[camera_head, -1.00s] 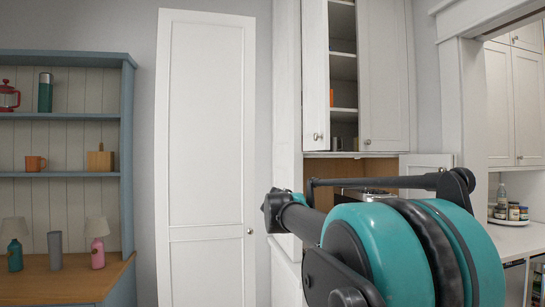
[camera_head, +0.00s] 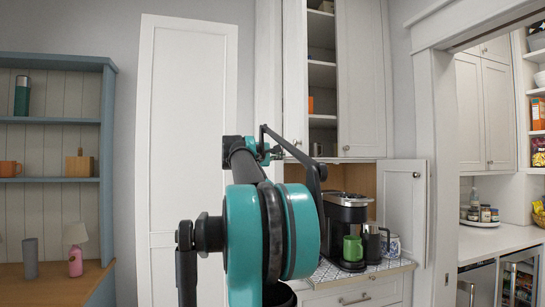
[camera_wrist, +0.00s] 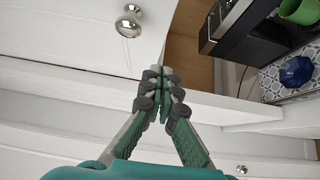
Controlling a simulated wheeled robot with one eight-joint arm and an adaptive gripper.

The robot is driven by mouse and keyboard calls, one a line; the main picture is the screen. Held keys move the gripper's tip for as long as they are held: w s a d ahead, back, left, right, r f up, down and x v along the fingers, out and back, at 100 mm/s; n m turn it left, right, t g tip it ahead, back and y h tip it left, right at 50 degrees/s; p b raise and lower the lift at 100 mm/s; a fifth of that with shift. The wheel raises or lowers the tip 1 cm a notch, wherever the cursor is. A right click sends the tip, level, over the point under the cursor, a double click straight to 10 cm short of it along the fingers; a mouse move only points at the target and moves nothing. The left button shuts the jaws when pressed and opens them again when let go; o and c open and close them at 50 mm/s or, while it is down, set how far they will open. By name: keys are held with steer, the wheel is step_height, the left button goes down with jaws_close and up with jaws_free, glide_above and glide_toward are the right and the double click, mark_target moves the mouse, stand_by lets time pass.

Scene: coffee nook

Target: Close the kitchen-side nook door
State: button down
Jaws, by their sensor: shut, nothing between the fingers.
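The nook's right-hand door (camera_head: 404,215), on the kitchen side, is a white panel standing open, with a small knob near its upper right edge. It leaves the nook uncovered. My gripper (camera_head: 270,152) is up and left of the nook in the head view, small and partly hidden by my arm, well away from that door. In the wrist view my gripper (camera_wrist: 163,88) is shut and empty, in front of a white edge. A white door panel with a round silver knob (camera_wrist: 129,22) lies beyond it; I cannot tell whether the fingertips touch anything.
A coffee machine (camera_head: 347,228) with a green mug (camera_head: 352,249) and a kettle (camera_head: 375,240) stand in the nook. The upper cabinet's left door (camera_head: 294,75) is open. A tall white door (camera_head: 187,100) stands left. A blue shelf unit (camera_head: 107,150) is farther left.

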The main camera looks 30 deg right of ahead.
steer(key=d, duration=0.6)
steer(key=shift+s, duration=0.25)
